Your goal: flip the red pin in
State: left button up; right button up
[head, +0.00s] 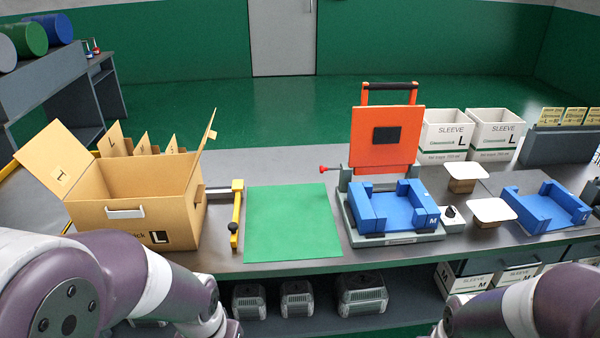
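The red pin (323,168) sticks out to the left of the machine's grey upright post, at the rear left corner of the press (398,238). A thin shaft joins its red knob to the post. The orange lid (386,154) of the press stands open and upright, with a black handle on top. A blue fixture (372,211) marked M sits on the grey base in front of the lid. Only purple and white links of my two arms show at the lower left and lower right. Neither gripper is in view.
A green mat (287,230) lies bare left of the press. An open cardboard box (118,190) marked L and a yellow clamp bar (236,214) are further left. A black knob (451,211), white-topped blocks (492,210) and a second blue fixture (557,206) lie right.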

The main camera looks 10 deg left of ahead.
aim_at(321, 169)
jog(key=j, duration=0.25)
jog(key=k+j+z, duration=0.1)
jog(key=j, duration=0.15)
jog(key=i+j+u, duration=0.35)
jog(key=i+j, duration=0.3)
jog(key=i, duration=0.15)
